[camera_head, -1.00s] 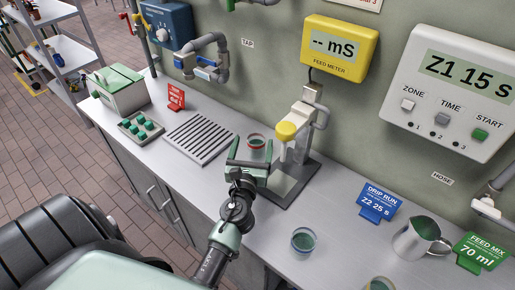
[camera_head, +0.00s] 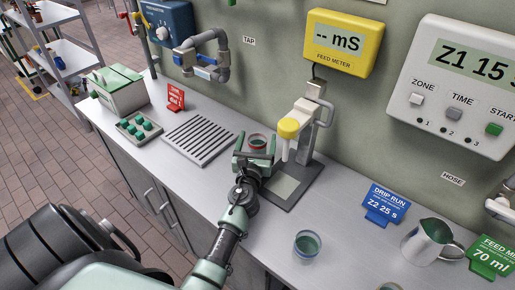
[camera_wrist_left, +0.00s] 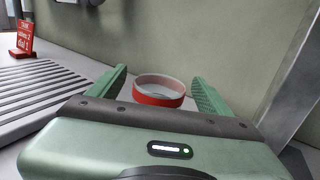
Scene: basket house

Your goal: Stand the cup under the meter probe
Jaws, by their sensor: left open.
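My left gripper (camera_head: 255,151) is open, with one finger on each side of this cup. I cannot tell whether either finger touches it. The meter probe (camera_head: 290,129) has a yellow cap and hangs from a grey stand (camera_head: 312,105) just right of the gripper. The stand's base plate (camera_head: 285,187) has nothing standing on it. My right gripper is not in view.
A slotted drain grate (camera_head: 199,140) lies left of the cup. A clear cup with green inside (camera_head: 307,245) stands at the front. A metal jug (camera_head: 426,245) and blue sign (camera_head: 385,204) are to the right. The yellow feed meter (camera_head: 343,43) hangs on the wall.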

